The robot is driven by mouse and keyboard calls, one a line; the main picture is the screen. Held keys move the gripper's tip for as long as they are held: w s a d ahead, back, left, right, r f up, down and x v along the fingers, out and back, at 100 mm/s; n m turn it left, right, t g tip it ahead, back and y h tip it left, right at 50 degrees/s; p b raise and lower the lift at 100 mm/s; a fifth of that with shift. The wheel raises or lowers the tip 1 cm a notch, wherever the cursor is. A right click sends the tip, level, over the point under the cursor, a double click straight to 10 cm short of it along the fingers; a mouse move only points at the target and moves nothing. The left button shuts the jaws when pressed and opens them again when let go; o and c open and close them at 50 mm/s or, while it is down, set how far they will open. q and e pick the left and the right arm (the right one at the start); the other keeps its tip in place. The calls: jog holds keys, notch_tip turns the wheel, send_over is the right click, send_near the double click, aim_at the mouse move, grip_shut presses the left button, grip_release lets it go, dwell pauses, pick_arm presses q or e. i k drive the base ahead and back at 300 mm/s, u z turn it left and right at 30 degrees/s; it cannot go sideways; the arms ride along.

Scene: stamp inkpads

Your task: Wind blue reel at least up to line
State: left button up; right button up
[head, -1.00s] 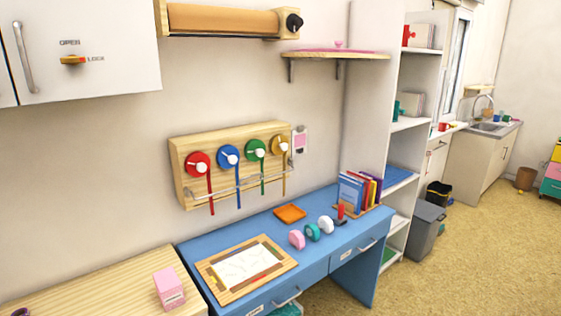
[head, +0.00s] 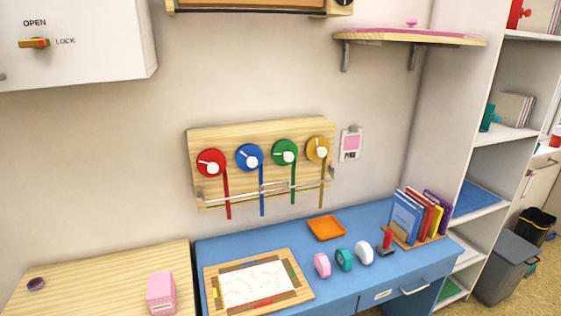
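The blue reel (head: 249,157) is a round disc with a white crank knob, mounted on a wooden wall board (head: 318,132). A blue ribbon (head: 262,203) hangs from it, passing a horizontal metal bar (head: 225,196) and ending below the board's lower edge. A red reel (head: 205,161) is to its left. A green reel (head: 283,145) and a yellow reel (head: 313,142) are to its right, each with its own ribbon hanging down. I cannot clearly make out a separate line on the board. Neither of my grippers shows in the head view.
A blue desk (head: 222,253) stands below the board, with a framed drawing tray (head: 295,290), an orange dish (head: 326,228), tape rolls (head: 344,260) and books (head: 407,215). A wooden table (head: 105,275) with a pink box (head: 161,293) is at left. A shelf (head: 395,37) juts out at upper right.

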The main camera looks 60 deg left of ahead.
aim_at(249, 157)
jog(key=u, duration=0.55)
jog(key=i, duration=0.85)
jog(key=u, duration=0.7)
